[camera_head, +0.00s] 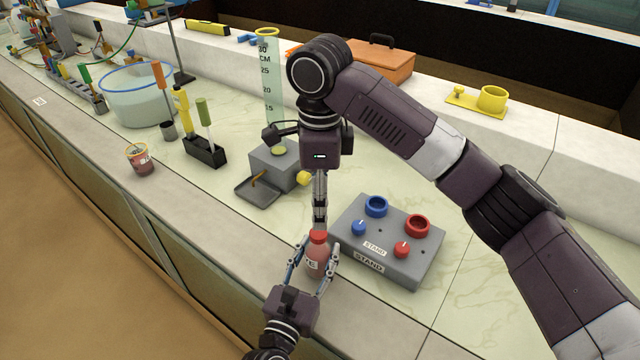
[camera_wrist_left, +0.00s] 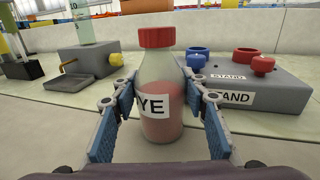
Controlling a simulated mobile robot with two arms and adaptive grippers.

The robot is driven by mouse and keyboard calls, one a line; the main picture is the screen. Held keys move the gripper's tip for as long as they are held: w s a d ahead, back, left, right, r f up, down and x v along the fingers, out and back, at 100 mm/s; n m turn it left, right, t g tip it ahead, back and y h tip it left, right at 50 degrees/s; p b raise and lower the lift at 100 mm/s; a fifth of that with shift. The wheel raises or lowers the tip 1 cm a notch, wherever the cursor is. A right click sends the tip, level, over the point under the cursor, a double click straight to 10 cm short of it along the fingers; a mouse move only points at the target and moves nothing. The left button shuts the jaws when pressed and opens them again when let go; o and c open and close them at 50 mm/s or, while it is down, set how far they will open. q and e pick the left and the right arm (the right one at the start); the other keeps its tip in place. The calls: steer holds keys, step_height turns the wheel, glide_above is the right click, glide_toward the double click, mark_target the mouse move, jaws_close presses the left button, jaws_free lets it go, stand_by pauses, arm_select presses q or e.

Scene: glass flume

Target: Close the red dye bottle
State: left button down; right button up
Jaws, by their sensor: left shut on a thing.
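The red dye bottle (camera_head: 317,262) is upright on the counter, translucent with reddish contents and a white label. Its red cap (camera_head: 319,237) sits on its neck; I cannot tell how tight it is. My left gripper (camera_head: 312,265) is shut on the bottle's body, one finger on each side. In the left wrist view the bottle (camera_wrist_left: 160,110) stands between the blue finger pads, with the cap (camera_wrist_left: 157,37) clear above them.
A grey stand (camera_head: 390,245) with blue and red rings and knobs is close right of the bottle. A grey block with a tray (camera_head: 262,190) is behind left. A small dye jar (camera_head: 139,160) stands near the front edge. The counter in front left is clear.

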step_height(320, 180, up, 5)
steer(key=shift+f, duration=0.1)
stand_by(0.3)
arm_select(q)
steer(key=c, duration=1.1)
jaws_free()
steer(key=v, duration=1.2)
